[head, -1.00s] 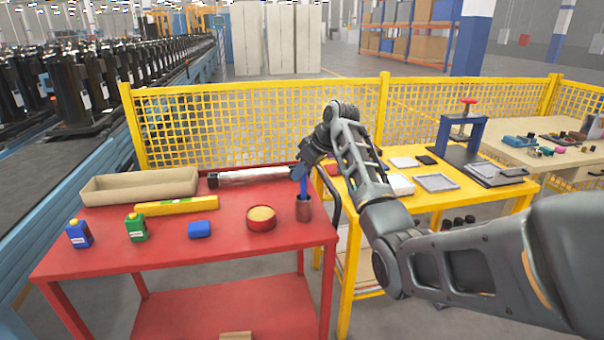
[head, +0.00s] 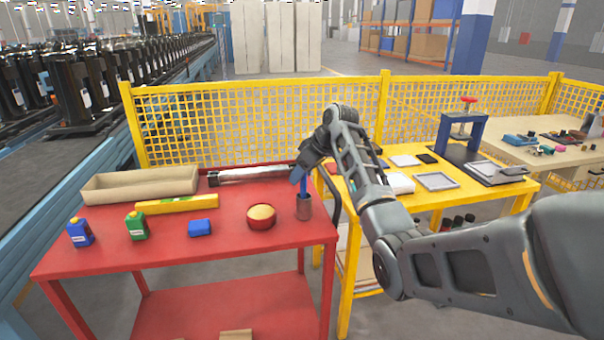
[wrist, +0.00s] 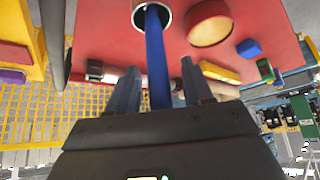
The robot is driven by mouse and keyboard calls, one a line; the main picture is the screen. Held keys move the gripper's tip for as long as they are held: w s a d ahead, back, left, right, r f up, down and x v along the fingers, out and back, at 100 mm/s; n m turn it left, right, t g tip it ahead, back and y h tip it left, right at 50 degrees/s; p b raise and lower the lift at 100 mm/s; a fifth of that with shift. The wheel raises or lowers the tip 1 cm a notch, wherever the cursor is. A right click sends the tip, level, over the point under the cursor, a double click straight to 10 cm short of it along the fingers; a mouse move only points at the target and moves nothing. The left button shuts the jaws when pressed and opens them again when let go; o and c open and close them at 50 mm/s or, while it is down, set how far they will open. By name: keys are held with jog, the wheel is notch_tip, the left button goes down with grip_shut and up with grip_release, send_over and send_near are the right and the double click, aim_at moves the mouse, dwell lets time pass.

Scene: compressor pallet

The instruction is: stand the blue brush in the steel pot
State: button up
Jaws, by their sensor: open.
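The steel pot (head: 304,210) stands upright at the right end of the red table, and its rim shows at the top of the wrist view (wrist: 136,19). The blue brush (head: 304,186) stands in the pot, its lower end hidden inside. In the wrist view its blue handle (wrist: 155,50) runs from the pot's mouth back between my fingers. My gripper (wrist: 160,70) is open around the handle, with a gap visible on each side. In the head view my gripper (head: 299,176) is just above the pot and partly hides the brush's top.
A blue block (head: 200,228), green bottle (head: 136,228), blue bottle (head: 80,233), yellow level (head: 177,205) and open tray (head: 140,193) are farther left. The yellow table (head: 425,207) adjoins at right; a yellow mesh fence stands behind.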

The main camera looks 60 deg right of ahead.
jog(key=v, duration=1.2)
jog(key=shift+b, duration=0.4)
